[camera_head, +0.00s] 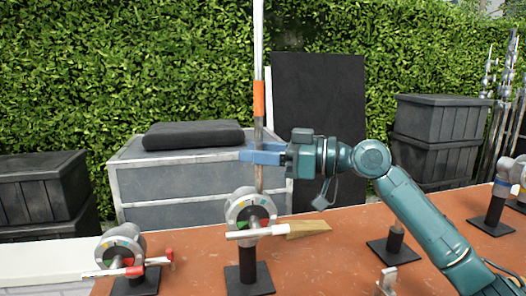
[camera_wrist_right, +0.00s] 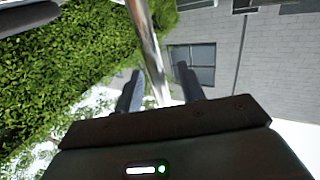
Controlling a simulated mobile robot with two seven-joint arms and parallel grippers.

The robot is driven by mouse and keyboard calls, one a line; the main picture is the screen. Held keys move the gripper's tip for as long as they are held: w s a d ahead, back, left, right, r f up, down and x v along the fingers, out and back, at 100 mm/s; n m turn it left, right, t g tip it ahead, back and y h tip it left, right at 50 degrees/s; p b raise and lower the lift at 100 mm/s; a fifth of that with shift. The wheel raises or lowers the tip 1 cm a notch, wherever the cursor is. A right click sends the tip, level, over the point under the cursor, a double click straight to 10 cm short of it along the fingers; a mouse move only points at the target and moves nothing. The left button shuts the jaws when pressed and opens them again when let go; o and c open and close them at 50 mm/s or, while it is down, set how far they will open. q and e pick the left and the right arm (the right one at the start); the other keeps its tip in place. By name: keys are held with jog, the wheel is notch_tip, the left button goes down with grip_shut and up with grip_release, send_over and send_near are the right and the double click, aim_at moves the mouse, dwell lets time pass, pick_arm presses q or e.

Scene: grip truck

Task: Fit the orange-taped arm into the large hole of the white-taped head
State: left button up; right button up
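The orange-taped arm (camera_head: 259,98) is a long pale metal rod standing upright in the head view. My right gripper (camera_head: 262,153) is shut on it below the orange tape; in the wrist view the rod (camera_wrist_right: 152,50) runs between its two fingers (camera_wrist_right: 160,90). The white-taped head (camera_head: 250,209) is a round metal grip head with a white-wrapped handle, on a black post and base below the gripper. The rod's lower end is close to the top of this head; I cannot tell whether it touches or enters a hole. My left gripper is out of view.
A red-taped head (camera_head: 122,254) stands at the left on the orange-brown table (camera_head: 330,252). A tan wedge-shaped piece (camera_head: 308,228) is beside the white-taped handle. A black post on a base (camera_head: 394,243) and another grip head (camera_head: 494,200) are at the right. Grey and black cases stand behind.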

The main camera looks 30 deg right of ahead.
pick_arm(q)
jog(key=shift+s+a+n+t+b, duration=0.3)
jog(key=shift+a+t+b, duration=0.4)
jog(key=shift+b, duration=1.8)
pick_arm(e)
jog(key=v, duration=1.3)
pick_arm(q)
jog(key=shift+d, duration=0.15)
